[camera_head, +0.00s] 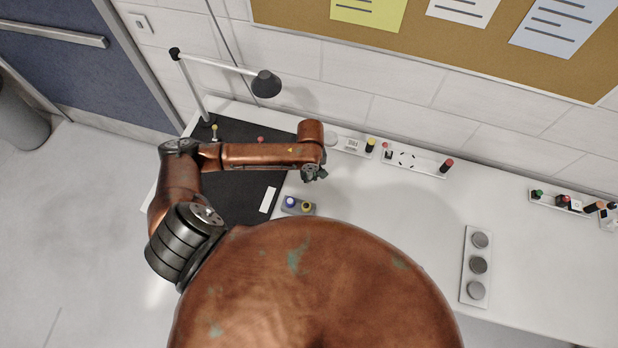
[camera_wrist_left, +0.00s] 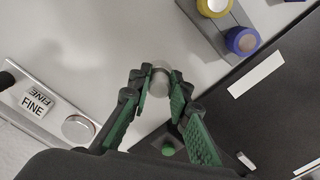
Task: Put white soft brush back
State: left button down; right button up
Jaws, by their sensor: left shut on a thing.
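My left gripper (camera_head: 314,173) hangs over the white table, by the right edge of the black mat (camera_head: 262,200). In the left wrist view its green-padded fingers (camera_wrist_left: 158,94) are shut on a pale grey, round-ended cylinder (camera_wrist_left: 160,80). A green round end (camera_wrist_left: 168,151) shows further back between the fingers. I cannot tell for certain whether this held piece is the white soft brush, as the fingers hide much of it. My right gripper is not in view.
A block with blue and yellow knobs (camera_head: 298,206) lies near the gripper. A tray with FINE-labelled blocks (camera_wrist_left: 40,98) and a long tray (camera_head: 427,165) run along the wall. A lamp (camera_head: 266,84) stands at the back. A tray of grey discs (camera_head: 468,287) lies right; the table between is clear.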

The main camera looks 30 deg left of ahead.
aim_at(309, 178)
pick_arm(q)
jog(key=shift+w+a+f, duration=0.2)
jog(key=shift+f, duration=0.2)
jog(key=shift+w+a+f, duration=0.2)
jog(key=shift+f, duration=1.55)
jog(key=c, duration=1.8)
grip_release()
jog(key=shift+f, duration=0.1)
notch_tip(309, 178, up, 12)
jog(key=shift+r+p, duration=0.15)
jog(key=shift+p, duration=0.15)
